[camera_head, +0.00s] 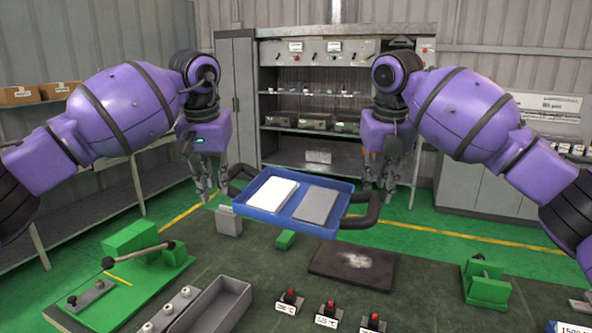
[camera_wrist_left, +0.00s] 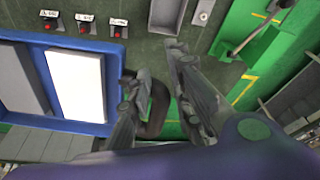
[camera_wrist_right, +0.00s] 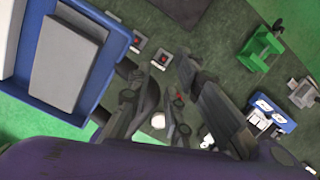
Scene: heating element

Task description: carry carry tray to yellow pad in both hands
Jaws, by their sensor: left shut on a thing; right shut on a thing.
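The blue carry tray (camera_head: 285,224) hangs above the dark workbench and looks close to level. A white block (camera_head: 271,194) and a grey block (camera_head: 315,204) lie side by side in it. Dark curved handles stick out at its left and right ends. My left gripper (camera_head: 212,189) is shut on the left handle (camera_wrist_left: 158,105), which shows between its fingers in the left wrist view. My right gripper (camera_head: 377,186) is shut on the right handle (camera_head: 367,212); its exact contact is hard to see. I cannot make out a yellow pad in any view.
Green fixtures stand left (camera_head: 135,240) and right (camera_head: 487,282). A shelf cabinet (camera_head: 318,157) stands behind.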

